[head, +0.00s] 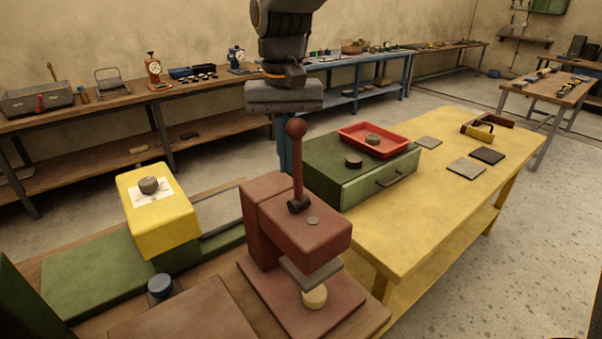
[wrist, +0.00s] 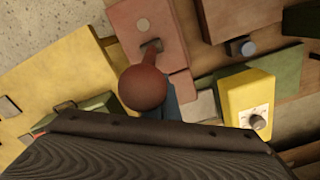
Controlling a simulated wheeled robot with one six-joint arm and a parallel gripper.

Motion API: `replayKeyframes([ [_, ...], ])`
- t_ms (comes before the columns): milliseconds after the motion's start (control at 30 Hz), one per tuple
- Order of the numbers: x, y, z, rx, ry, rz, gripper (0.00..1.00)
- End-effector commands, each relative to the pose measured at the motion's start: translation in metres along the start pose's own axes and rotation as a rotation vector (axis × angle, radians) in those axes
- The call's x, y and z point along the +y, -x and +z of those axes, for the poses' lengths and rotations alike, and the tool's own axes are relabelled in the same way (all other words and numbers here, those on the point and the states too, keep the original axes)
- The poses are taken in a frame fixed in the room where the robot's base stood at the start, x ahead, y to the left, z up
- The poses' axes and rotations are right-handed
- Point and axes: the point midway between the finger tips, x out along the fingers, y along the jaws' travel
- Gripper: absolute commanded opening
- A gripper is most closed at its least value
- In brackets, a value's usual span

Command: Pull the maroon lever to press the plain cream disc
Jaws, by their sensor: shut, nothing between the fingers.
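The maroon lever (head: 298,165) stands upright on top of the maroon press (head: 268,213), with a round ball at its top. The ball (wrist: 143,88) is large in the wrist view and partly hides the blue fingers. The plain cream disc (head: 314,297) lies on the press base under a grey plate (head: 311,270), with a gap between them. My gripper (head: 284,165) is shut and empty, its blue fingers pointing down behind the lever. I cannot tell whether they touch it.
A green drawer box (head: 335,165) with a red tray (head: 360,146) stands close behind on the yellow table (head: 430,215). Dark and grey tiles lie at its right.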

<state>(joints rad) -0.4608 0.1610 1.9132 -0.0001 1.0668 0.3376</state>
Motion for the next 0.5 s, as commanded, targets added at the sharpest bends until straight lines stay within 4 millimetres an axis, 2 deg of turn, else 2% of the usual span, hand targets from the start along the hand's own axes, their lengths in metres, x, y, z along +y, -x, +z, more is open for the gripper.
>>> replayKeyframes([
  [500,0.017,0.001,0.030,-0.002,-0.001,0.000,0.00],
])
